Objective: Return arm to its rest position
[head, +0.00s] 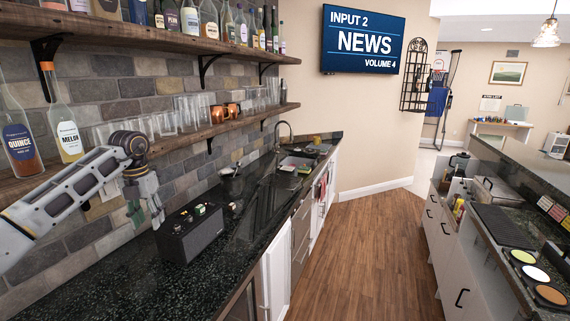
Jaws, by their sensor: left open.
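My left arm comes in from the left, and its gripper (147,215) hangs over the back of the dark counter with its fingers pointing down. The gripper is open, and I see nothing held in it. It is in front of the brick wall, below the lower shelf and to the left of a black box (190,235) with small items on its top. My right gripper and right arm are not in view.
The lower wooden shelf (225,126) holds bottles, glasses and copper mugs close to my left arm. The front of the dark counter (130,285) is clear. The wood floor (370,250) is open. A second counter with a black griddle (500,226) stands at right.

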